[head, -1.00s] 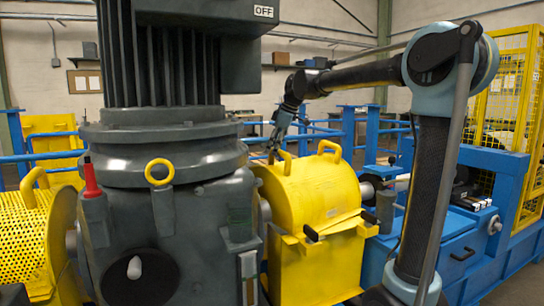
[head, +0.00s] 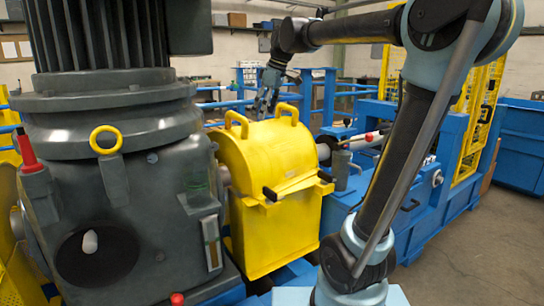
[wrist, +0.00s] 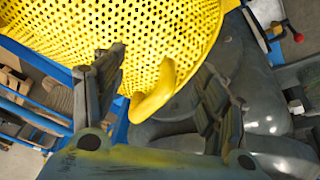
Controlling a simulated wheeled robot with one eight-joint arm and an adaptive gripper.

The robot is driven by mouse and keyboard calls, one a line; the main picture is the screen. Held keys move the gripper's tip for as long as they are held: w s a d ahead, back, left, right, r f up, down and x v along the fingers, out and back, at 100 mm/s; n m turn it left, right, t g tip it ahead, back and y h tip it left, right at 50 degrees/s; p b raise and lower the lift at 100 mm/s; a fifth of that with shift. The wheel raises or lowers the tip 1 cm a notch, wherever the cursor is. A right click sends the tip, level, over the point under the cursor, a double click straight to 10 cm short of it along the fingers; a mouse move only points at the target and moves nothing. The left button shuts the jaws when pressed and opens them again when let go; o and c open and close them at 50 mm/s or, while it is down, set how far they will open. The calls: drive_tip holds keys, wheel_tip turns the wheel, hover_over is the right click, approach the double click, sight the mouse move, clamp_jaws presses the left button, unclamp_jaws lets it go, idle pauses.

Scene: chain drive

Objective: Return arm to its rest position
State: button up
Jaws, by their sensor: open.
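My gripper (head: 266,103) hangs at the end of my arm, above and behind the solid yellow cover (head: 270,190) in the head view. Its fingers are hard to make out there. In the wrist view my gripper (wrist: 164,62) has its two dark fingers spread wide, with nothing clasped. A yellow handle (wrist: 154,92) on a perforated yellow guard (wrist: 110,30) shows between the fingers in the picture; I cannot tell its distance from them. My arm is bent, with its elbow high at the upper right of the head view.
The large grey gear unit (head: 110,190) stands left of the cover. The cover has two upright handles (head: 287,112). A blue machine bed (head: 425,195) and yellow mesh fence (head: 478,125) lie right. Blue railings (head: 330,95) stand behind. Open floor (head: 490,250) shows at lower right.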

drive_tip(key=s+d+f+m+h, duration=0.1)
drive_tip(key=s+d+f+m, duration=0.3)
drive_tip(key=s+d+f, duration=0.3)
drive_tip(key=s+d+f+m+h, duration=0.1)
drive_tip(key=s+d+f+m, duration=0.4)
drive_tip(key=f, duration=0.9)
drive_tip(key=s+d+f+m+h, duration=0.1)
drive_tip(key=s+d+f+m, duration=0.3)
drive_tip(key=s+d+f, duration=0.7)
drive_tip(key=shift+s+f+m+h, duration=0.3)
drive_tip(key=shift+s+f+m, duration=0.1)
drive_tip(key=shift+s, duration=0.8)
drive_tip(key=shift+d, duration=0.1)
